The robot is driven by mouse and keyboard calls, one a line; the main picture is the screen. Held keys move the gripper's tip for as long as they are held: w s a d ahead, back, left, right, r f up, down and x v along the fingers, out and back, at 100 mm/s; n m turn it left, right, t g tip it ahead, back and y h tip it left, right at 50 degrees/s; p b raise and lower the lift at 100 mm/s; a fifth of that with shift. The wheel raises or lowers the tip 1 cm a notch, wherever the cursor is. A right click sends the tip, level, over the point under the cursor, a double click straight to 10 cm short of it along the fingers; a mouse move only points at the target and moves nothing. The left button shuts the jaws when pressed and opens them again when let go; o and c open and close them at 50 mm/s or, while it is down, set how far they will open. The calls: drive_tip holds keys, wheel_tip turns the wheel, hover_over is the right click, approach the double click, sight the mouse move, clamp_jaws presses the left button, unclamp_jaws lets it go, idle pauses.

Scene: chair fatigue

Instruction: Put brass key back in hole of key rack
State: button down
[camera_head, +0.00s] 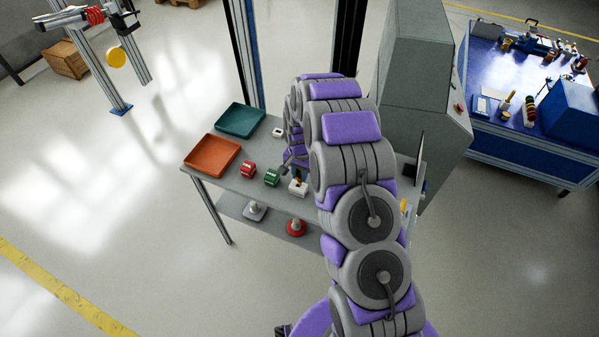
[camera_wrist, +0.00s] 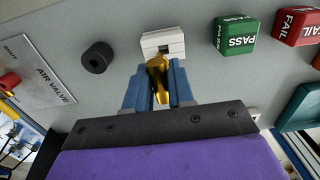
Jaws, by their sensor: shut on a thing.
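The white key rack (camera_wrist: 163,44) is a small block with a dark slot, at the top middle of the wrist view. In the head view the white rack (camera_head: 298,188) sits on the grey table beside the arm. My gripper (camera_wrist: 159,82) has its two blue fingers shut on the brass key (camera_wrist: 157,69). The key points toward the rack, and its far end overlaps the rack's near edge beside the slot in the picture. I cannot tell whether it touches the rack or enters the hole. The arm hides most of the gripper in the head view.
A green PASS block (camera_wrist: 236,36) and a red FAIL block (camera_wrist: 296,25) stand beside the rack. A black knob (camera_wrist: 97,57) and an AIR VALVE plate (camera_wrist: 38,72) lie on the other side. Orange (camera_head: 212,157) and teal (camera_head: 241,120) trays occupy the table's left end.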

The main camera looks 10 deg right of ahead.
drive_tip(key=shift+a+r, duration=0.3)
drive_tip(key=shift+a, duration=0.55)
idle(0.4)
drive_tip(key=shift+d, duration=0.15)
drive_tip(key=shift+d+p, duration=0.3)
drive_tip(key=shift+d, duration=0.35)
drive_tip(key=shift+a, duration=0.25)
idle(0.5)
drive_tip(key=shift+f, duration=1.75)
drive_tip(key=c, duration=0.9)
unclamp_jaws()
